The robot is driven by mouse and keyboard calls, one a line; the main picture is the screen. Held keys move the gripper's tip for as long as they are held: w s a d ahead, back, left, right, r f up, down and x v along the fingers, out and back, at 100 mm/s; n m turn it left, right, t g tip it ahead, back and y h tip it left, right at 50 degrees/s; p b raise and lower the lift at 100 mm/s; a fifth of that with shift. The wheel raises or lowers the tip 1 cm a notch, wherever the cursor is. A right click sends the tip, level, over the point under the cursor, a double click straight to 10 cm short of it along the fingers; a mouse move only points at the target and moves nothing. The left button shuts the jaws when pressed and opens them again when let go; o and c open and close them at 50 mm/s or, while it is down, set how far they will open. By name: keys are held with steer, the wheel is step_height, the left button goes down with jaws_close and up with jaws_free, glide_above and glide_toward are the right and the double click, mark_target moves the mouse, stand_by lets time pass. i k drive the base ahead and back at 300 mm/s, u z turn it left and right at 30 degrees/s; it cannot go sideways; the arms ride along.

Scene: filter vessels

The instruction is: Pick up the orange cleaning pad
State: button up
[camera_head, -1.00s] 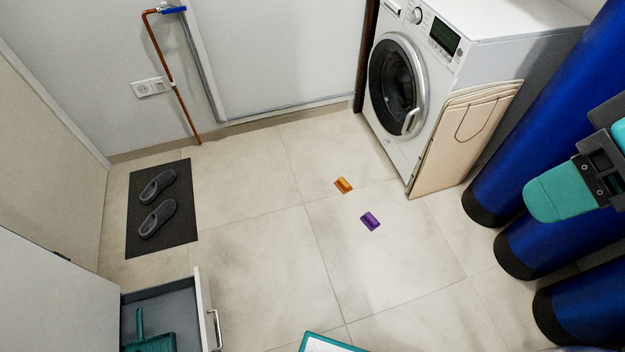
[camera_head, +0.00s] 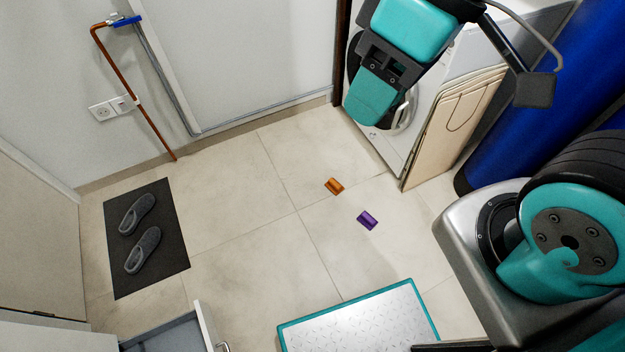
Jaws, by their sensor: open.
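The orange cleaning pad (camera_head: 334,186) is a small block lying on the tiled floor near the middle of the view. A purple pad (camera_head: 367,220) lies on the floor just below and to the right of it. My gripper (camera_head: 372,92), with teal and dark grey parts, shows at the upper middle, in front of the washing machine. It is open, well apart from the orange pad, and nothing shows in it. The exact gap between its fingers is hard to see from this angle.
The washing machine (camera_head: 454,62) and the beige folded panel (camera_head: 452,128) leaning on it stand right of the pads. Blue cylinders (camera_head: 520,125) stand farther right. Slippers rest on a dark mat (camera_head: 178,238) at left. An open drawer (camera_head: 165,335) juts out at lower left. Floor around the pads is clear.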

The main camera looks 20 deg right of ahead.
mark_target(332, 185)
steer(key=z, duration=0.1)
steer(key=i, duration=1.05)
steer(key=z, duration=0.4)
